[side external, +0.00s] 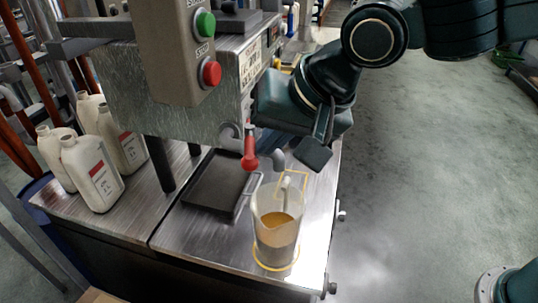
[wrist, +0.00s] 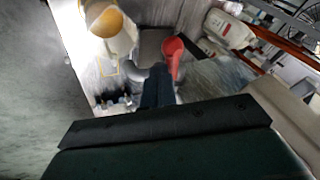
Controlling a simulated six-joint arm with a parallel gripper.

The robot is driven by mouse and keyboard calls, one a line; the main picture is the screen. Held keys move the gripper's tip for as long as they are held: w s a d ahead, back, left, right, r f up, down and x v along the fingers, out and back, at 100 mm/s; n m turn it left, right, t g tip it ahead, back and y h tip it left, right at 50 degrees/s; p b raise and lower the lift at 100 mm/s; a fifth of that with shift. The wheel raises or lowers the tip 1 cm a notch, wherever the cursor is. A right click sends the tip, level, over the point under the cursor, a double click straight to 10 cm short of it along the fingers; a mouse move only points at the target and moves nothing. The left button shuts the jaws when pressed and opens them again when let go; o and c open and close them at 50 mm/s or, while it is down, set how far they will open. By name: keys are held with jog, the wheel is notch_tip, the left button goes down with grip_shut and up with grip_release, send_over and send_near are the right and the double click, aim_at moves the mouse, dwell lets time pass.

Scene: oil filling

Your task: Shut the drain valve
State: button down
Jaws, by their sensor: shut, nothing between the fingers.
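The drain valve's red handle (side external: 250,150) points down from the machine's front, beside a grey curved spout (side external: 273,158). The red handle also shows in the wrist view (wrist: 173,56). My gripper (wrist: 158,84) is shut and empty, its dark fingertips just beside the lower part of the handle; I cannot tell whether they touch it. In the side view the fingertips are hard to make out. A clear measuring jug (side external: 277,235) with amber oil in its lower part stands upright on the metal bench near the spout. Any flow from the spout is not clear.
A black tray (side external: 216,183) lies on the bench left of the jug. Several white bottles (side external: 92,172) stand at the left. A control box with a green button (side external: 204,23) and a red button (side external: 210,72) hangs above.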

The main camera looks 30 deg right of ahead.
jog(key=shift+w+a, duration=0.15)
jog(key=shift+a, duration=0.85)
jog(key=s+f+v, duration=0.1)
jog(key=v, duration=1.1)
jog(key=shift+s+d, duration=0.4)
jog(key=shift+s, duration=0.15)
